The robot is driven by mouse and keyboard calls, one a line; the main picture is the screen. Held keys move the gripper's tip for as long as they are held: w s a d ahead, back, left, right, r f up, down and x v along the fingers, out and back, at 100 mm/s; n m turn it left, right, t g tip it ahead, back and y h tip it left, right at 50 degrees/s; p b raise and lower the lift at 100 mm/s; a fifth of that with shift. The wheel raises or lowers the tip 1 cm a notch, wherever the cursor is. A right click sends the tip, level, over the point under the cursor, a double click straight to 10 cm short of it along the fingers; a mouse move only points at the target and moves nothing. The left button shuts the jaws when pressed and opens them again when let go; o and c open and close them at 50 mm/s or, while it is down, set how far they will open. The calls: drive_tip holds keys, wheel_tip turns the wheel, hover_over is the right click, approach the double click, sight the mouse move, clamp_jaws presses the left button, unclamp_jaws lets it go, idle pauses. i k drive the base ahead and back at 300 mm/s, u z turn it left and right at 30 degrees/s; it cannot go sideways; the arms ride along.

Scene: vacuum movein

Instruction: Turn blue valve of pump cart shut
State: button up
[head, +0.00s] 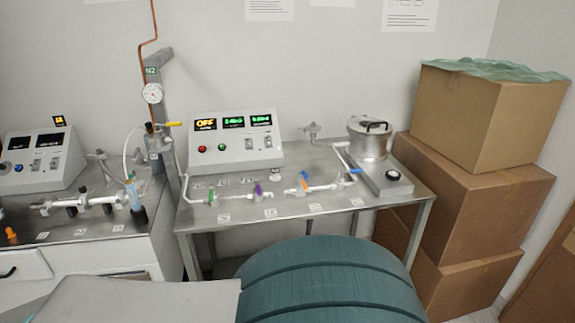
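A steel table (290,208), which I take for the pump cart, carries a line of glass tubing with coloured valves along its front. A purple handle (258,188) and an orange handle (304,186) sit further right. Another small blue piece (356,171) is on the tubing near the metal pot. My gripper is not in view.
A control box (236,142) with an "OFF" display stands at the table's back left. A lidded metal pot (370,140) stands right. Stacked cardboard boxes (465,190) flank the right side. A teal ribbed rounded shape (330,285) fills the bottom centre, before the table.

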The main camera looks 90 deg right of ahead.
sight(341, 172)
drive_tip(key=z, duration=4.3)
drive_tip(key=i, duration=1.35)
drive_tip(key=u, duration=0.55)
